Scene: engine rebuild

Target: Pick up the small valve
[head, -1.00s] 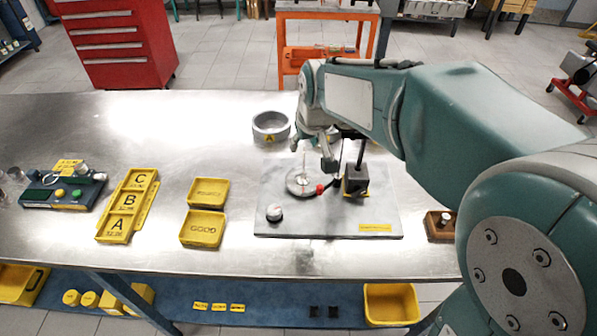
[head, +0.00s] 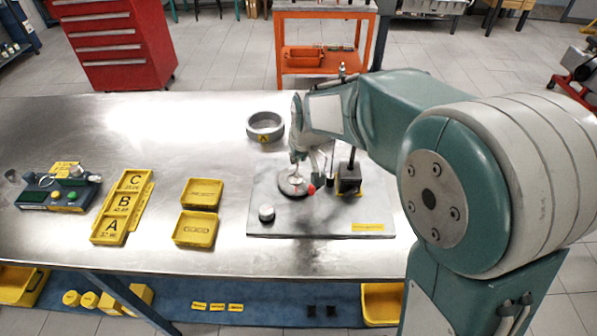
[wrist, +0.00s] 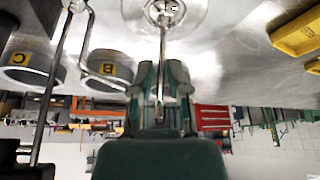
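The small valve appears as a thin metal stem (wrist: 162,52) in the wrist view, rising from a round disc (wrist: 182,10). In the head view the disc (head: 294,187) lies on a grey plate (head: 330,225), with a red knob beside it. My gripper (wrist: 162,72) has one finger on each side of the stem. Gaps seem to show between stem and fingers, so it looks open around it. In the head view my gripper (head: 298,158) is above the disc, pointing down, its fingertips too small to judge.
A black-based stand (head: 348,180) with an upright post is close right of my gripper. A grey ring (head: 265,127) stands behind the plate. Two yellow trays (head: 196,229) and the lettered A, B, C tray (head: 122,207) are left. Bare bench lies between.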

